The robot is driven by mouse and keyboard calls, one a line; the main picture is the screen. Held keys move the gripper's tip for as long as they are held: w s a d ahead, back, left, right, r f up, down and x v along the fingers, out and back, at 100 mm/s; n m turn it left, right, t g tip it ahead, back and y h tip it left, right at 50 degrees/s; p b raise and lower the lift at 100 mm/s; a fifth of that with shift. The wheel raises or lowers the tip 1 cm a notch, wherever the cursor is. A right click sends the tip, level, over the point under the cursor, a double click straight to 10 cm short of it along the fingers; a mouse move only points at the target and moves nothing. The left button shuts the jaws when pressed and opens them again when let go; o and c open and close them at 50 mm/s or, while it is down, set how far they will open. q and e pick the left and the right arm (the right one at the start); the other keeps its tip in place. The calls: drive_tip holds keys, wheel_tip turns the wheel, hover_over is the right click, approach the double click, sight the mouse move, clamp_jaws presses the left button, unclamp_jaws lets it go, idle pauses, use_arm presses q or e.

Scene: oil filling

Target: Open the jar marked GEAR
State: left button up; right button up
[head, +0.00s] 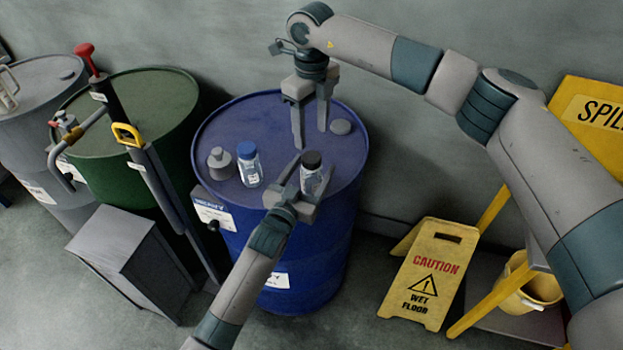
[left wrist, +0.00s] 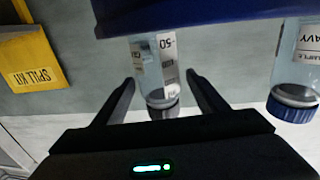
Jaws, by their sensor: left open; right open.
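The clear jar with a black cap (head: 311,176) stands on top of the blue drum (head: 225,128). In the left wrist view, which looks upside down, this jar (left wrist: 150,68) shows a partly visible label that seems to begin with GE. Its dark cap (left wrist: 162,104) is on. My left gripper (head: 309,182) is open, with one finger on each side of the jar; I see gaps beside it. My right gripper (head: 310,140) is open and empty, pointing down above the drum, with its fingertips just behind the black cap in the head view.
A blue-capped jar (head: 249,165), labelled HEAVY in the left wrist view (left wrist: 297,70), stands to the left. The drum top also has a grey bung (head: 220,162) and a round plug (head: 341,127). A yellow wet-floor sign (head: 428,273) stands right of the drum.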

use_arm(q)
clamp_jaws()
use_arm(e)
drive_tip(key=m, duration=0.9)
drive_tip(key=shift+m, duration=0.3)
drive_tip(key=m, duration=0.4)
drive_tip(key=shift+m, duration=0.3)
drive_tip(key=m, duration=0.8)
drive_tip(key=shift+m, duration=0.4)
drive_tip(key=m, duration=0.4)
